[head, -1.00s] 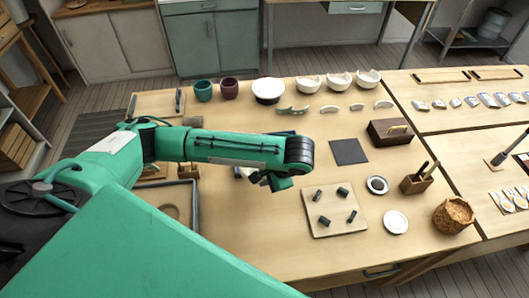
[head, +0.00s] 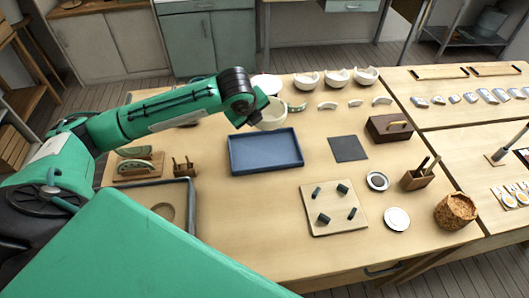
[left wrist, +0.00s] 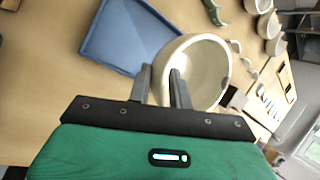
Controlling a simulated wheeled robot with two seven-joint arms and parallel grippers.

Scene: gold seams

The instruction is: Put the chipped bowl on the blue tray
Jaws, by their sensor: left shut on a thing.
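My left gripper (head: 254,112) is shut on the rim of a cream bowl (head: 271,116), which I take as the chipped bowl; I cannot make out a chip. The bowl is held tilted just behind the far edge of the blue tray (head: 265,168), seemingly above the table. In the left wrist view the two fingers (left wrist: 160,86) pinch the near rim of the bowl (left wrist: 207,72), with its inside showing. The blue tray (left wrist: 122,38) lies empty beside it there. My right gripper is not in view.
Three pale bowls with uneven rims (head: 337,78) stand at the back, with shards (head: 327,105) before them. A board with dark pieces (head: 334,222), a dark mat (head: 348,148) and a wooden box (head: 389,129) lie right of the tray. A grey-rimmed tray (head: 190,205) is front left.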

